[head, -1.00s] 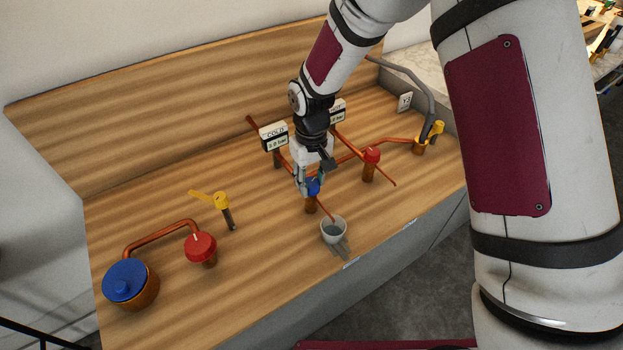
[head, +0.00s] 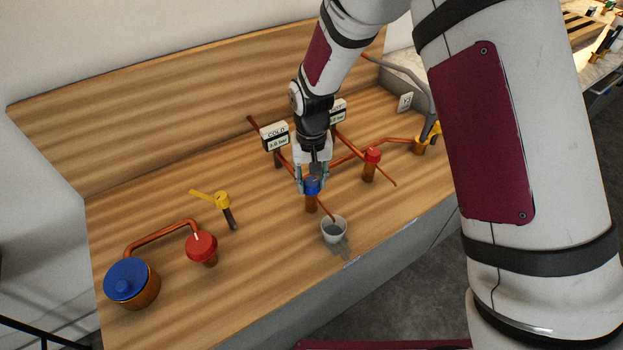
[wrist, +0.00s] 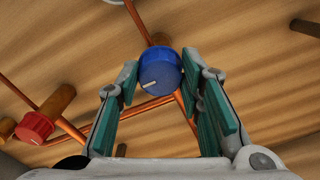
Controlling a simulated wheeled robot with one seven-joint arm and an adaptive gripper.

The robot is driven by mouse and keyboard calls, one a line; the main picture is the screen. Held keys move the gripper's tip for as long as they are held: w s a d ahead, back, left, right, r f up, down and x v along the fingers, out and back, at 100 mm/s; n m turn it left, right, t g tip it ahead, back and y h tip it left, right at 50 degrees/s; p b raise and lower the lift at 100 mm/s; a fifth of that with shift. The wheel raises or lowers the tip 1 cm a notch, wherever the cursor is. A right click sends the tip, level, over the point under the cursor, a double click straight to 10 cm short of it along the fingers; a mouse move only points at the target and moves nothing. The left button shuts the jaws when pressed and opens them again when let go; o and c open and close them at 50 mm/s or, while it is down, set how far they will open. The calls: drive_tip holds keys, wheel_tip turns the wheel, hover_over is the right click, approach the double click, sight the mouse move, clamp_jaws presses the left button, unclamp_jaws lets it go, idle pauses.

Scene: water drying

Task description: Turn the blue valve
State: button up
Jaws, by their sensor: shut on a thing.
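The blue valve (head: 312,184) is a round blue knob on an upright copper pipe near the middle of the wooden bench. It also shows in the wrist view (wrist: 160,72), with a white mark towards its lower left. My gripper (head: 311,189) points down over it, one finger on each side of the knob. In the wrist view the green pads of my gripper (wrist: 170,80) flank the knob near the fingertips, and it is shut on it. The fingers hide part of the knob in the head view.
A white cup (head: 334,230) stands just in front of the valve. A red valve (head: 372,156) is to its right, with copper pipes around. A COLD sign (head: 274,136) stands behind. A yellow-handled valve (head: 221,200) is on the left.

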sight(312, 183)
drive_tip(key=o, duration=1.2)
drive_tip(key=shift+c, duration=0.2)
wheel_tip(312, 183, up, 12)
